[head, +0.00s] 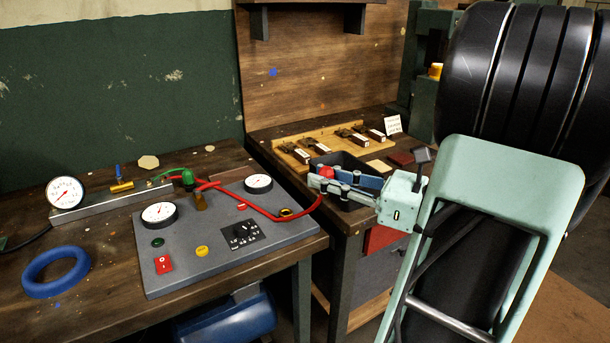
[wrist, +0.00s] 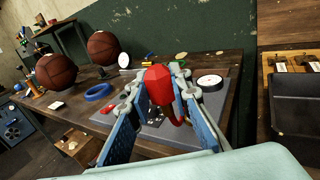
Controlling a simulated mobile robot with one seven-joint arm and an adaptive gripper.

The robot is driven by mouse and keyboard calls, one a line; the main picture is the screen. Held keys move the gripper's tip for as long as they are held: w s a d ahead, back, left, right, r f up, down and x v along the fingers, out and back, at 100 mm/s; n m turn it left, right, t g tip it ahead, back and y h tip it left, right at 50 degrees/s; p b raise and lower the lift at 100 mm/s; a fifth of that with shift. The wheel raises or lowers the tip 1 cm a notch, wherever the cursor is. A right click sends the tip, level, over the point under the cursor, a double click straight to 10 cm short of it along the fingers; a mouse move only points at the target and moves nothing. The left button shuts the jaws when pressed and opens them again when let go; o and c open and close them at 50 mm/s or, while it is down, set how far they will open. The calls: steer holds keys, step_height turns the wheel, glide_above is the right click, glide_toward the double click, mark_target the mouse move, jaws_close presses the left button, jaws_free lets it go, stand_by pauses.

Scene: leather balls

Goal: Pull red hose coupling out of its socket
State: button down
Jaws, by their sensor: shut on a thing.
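The red hose coupling (head: 326,172) is between the fingertips of my gripper (head: 335,180), above and right of the grey panel's (head: 215,262) right edge. In the wrist view the coupling (wrist: 158,84) sits between both fingertips of my gripper (wrist: 160,90). The coupling is clear of the panel. A red hose (head: 262,212) curves from it down and left over the panel to the green fitting (head: 189,177). A dark brass-rimmed socket (head: 286,212) shows near the panel's right edge; nothing red sits in it.
Gauges (head: 160,214), a red switch (head: 163,265) and a yellow button (head: 202,251) are on the panel. A blue ring (head: 56,271) lies on the left table. A black bin (head: 350,170) stands behind my gripper. Two brown balls (wrist: 104,47) show in the wrist view.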

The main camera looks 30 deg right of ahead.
step_height(320, 180, down, 7)
steer(key=s+b, duration=0.2)
steer(key=b, duration=0.2)
steer(key=shift+d+r, duration=0.15)
steer(key=shift+d, duration=0.15)
stand_by(1.4)
